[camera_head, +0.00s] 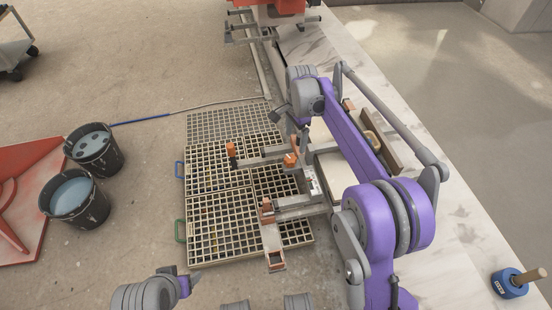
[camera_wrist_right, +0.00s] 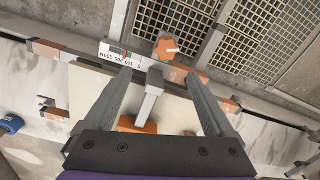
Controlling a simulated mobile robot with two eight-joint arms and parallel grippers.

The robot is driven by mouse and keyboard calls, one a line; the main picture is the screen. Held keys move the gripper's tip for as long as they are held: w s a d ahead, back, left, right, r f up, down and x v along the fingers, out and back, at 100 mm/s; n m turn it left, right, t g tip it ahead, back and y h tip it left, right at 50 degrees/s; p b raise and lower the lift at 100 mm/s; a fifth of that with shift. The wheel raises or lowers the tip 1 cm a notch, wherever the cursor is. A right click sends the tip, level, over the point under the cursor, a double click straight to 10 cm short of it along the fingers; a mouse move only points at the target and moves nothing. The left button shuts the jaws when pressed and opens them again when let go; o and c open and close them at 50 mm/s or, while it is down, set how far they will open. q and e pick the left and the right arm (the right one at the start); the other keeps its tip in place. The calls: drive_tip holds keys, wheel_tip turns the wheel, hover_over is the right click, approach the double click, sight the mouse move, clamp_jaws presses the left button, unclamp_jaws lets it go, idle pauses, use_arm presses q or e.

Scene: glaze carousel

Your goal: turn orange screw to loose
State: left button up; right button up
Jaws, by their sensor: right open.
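The orange screw (camera_wrist_right: 171,47) is a star-shaped knob with a white mark pointing right, beside a white scale plate (camera_wrist_right: 120,56) with numbers and red and green marks. In the head view an orange knob (camera_head: 291,159) sits on the metal bar frame, below my right wrist. My right gripper (camera_wrist_right: 163,76) is open; its fingers lie on either side of a grey bar, and the screw shows just beyond the fingertips, apart from them. In the head view the right gripper (camera_head: 296,128) is partly hidden. Part of my left arm (camera_head: 165,290) shows at the bottom; its jaws are unclear.
Floor grates (camera_head: 215,180) lie under the bar frame. Two black buckets (camera_head: 92,150) of liquid and a red panel (camera_head: 25,195) stand at left. A marble slab (camera_head: 455,215) runs along the right, with a blue round object (camera_head: 508,284) on it.

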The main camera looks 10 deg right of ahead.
sight(290, 159)
drive_tip(key=shift+m, duration=0.3)
drive_tip(key=f+b, duration=0.1)
drive_tip(key=f, duration=0.3)
drive_tip(key=w+f+b, duration=0.1)
drive_tip(key=f, duration=0.3)
drive_tip(key=a+f, duration=0.1)
drive_tip(key=f, duration=0.3)
drive_tip(key=shift+w+b, duration=0.15)
drive_tip(key=shift+b, duration=0.25)
drive_tip(key=shift+c, duration=0.3)
drive_tip(key=c, duration=1.3)
